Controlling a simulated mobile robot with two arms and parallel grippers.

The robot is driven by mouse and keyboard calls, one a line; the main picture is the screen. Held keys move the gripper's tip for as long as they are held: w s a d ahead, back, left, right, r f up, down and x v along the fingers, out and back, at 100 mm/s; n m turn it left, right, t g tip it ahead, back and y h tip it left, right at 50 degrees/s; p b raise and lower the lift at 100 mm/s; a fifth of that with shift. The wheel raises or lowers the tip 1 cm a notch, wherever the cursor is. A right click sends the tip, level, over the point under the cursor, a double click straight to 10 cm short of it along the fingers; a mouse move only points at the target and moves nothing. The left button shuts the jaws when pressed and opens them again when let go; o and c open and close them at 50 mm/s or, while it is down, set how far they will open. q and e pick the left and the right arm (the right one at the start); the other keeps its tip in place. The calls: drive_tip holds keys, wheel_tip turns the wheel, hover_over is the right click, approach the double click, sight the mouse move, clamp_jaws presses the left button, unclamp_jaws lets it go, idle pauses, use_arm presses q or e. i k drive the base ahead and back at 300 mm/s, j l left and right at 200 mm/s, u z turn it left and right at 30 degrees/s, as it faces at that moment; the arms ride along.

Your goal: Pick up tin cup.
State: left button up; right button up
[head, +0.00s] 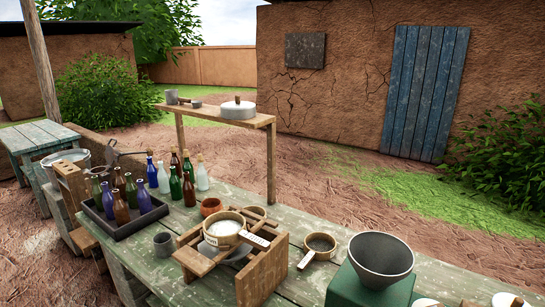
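Another grey metal cup-like vessel (171,97) stands on the left end of the raised wooden shelf (225,115). I cannot tell for sure which of the two is the tin cup. Neither of my grippers shows in the head view.
A dark tray (122,231) holds several bottles. A wooden frame (262,278) carries a pan (223,229). A handled pan (320,243) and a large grey funnel (381,256) on a green box (365,290) stand to the right. Other bottles stand behind the tray.

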sight(162, 241)
drive_tip(key=i+j+z, duration=0.1)
drive_tip(key=j, duration=0.65)
drive_tip(key=i+j+z, duration=0.1)
drive_tip(key=j, duration=0.6)
